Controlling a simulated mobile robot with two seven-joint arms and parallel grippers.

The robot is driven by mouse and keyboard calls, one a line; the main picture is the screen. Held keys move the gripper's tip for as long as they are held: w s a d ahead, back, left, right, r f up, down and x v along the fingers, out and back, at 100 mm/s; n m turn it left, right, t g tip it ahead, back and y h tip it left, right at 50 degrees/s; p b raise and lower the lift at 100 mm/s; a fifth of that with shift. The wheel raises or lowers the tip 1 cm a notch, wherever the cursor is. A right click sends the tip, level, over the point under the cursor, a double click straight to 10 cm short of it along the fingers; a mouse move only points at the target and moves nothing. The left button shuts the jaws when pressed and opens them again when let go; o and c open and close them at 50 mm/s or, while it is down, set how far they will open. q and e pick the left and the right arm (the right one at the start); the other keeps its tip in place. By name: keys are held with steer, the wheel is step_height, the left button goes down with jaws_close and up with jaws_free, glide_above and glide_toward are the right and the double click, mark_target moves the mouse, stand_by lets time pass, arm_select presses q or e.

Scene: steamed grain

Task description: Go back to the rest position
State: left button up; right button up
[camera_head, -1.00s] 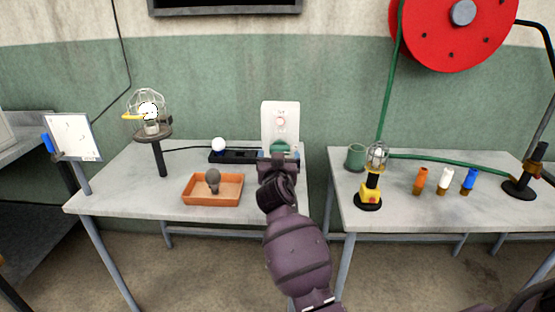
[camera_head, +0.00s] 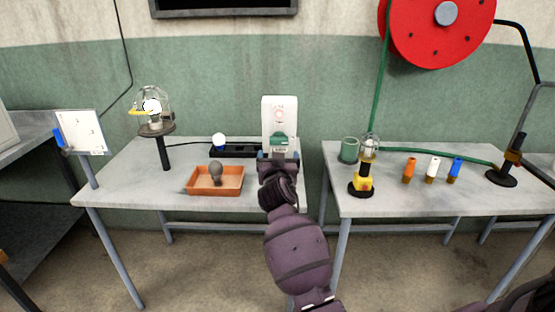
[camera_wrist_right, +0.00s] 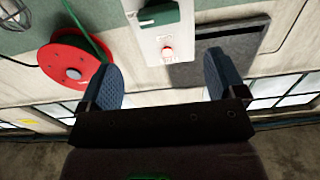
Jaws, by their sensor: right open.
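My right gripper (camera_head: 279,157) is in front of the white switch box (camera_head: 279,112) at the back of the left table. In the right wrist view its two blue-grey fingers (camera_wrist_right: 163,82) are spread wide with nothing between them. The box also shows there (camera_wrist_right: 152,38), with a green lever (camera_wrist_right: 160,14) and a red button (camera_wrist_right: 168,53), beyond the fingertips and apart from them. In the head view the green lever (camera_head: 283,139) shows just above the gripper. My left gripper is not in view.
The left table (camera_head: 120,187) holds an orange tray (camera_head: 203,188) with a grey bulb (camera_head: 216,172), a lit caged lamp (camera_head: 153,107) and a black strip (camera_head: 234,151). The right table (camera_head: 420,200) holds a green cup (camera_head: 348,149), a yellow-based lamp (camera_head: 361,184) and several coloured cylinders (camera_head: 432,168).

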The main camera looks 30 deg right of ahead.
stand_by(0.6)
steer(key=a+r+n+t+y, duration=0.2)
steer(key=a+n+y, duration=0.1)
steer(key=a+n, duration=0.15)
steer(key=s+a+f+n+y, duration=0.3)
steer(key=s+a+f+y, duration=0.1)
steer(key=s+f, duration=0.5)
steer(key=s+f+g+y, duration=0.1)
steer(key=s+f+g, duration=0.2)
steer(key=s+f, duration=0.8)
steer(key=s+a+f+g+y, duration=0.1)
steer(key=s+f+g, duration=0.1)
steer(key=s+f, duration=0.9)
steer(key=s, duration=0.5)
steer(key=shift+s+a+f+g+y, duration=0.15)
steer(key=shift+s+f+g+y, duration=0.15)
steer(key=shift+s+g, duration=0.1)
